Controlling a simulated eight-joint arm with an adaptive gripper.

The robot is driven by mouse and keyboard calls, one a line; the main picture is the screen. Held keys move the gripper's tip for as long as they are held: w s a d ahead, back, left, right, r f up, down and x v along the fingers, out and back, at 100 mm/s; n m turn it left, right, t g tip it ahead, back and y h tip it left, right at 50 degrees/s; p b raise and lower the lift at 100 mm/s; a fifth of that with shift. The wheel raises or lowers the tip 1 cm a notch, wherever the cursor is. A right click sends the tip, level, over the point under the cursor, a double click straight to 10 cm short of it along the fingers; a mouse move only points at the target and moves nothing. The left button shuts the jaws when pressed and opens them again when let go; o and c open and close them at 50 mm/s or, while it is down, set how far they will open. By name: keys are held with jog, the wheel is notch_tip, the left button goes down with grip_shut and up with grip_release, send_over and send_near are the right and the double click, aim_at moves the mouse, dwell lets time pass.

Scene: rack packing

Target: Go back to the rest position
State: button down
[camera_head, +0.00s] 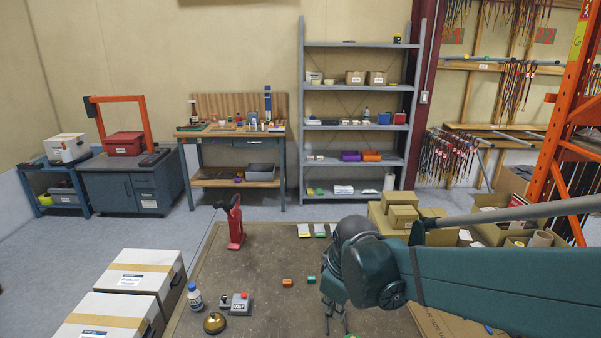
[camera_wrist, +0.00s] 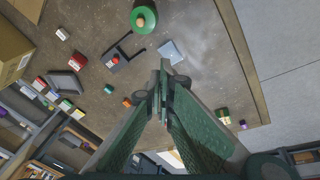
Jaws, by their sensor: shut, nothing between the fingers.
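My gripper (camera_head: 337,325) hangs from my dark green arm over the right front part of the brown table (camera_head: 262,262). In the wrist view its fingers (camera_wrist: 160,82) meet at the tips, with nothing held between them. The fingers are above the table surface and apart from the things on it. An orange block (camera_head: 287,282) and a teal block (camera_head: 311,279) lie to the left of my gripper in the head view. The table's front part near the fingers is partly cut off by the frame.
A red upright tool (camera_head: 235,222), white bottle (camera_head: 195,298), brass bell (camera_head: 214,323) and red-button box (camera_head: 240,304) stand on the table. White-topped boxes (camera_head: 139,269) are left; cardboard boxes (camera_head: 403,216) stand right, behind my arm. A grey shelf (camera_head: 359,128) is farther back.

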jog(key=s+d+r+m+t, duration=0.2)
jog(key=s+d+r+m, duration=0.2)
jog(key=s+d+m, duration=0.1)
jog(key=s+d+r+m+t, duration=0.2)
jog(key=s+d+r+m, duration=0.2)
jog(key=s+d, duration=0.4)
jog(key=shift+s+m+h, duration=0.3)
jog(key=shift+s+m, duration=0.35)
jog(key=shift+m, duration=0.25)
dwell(1.6)
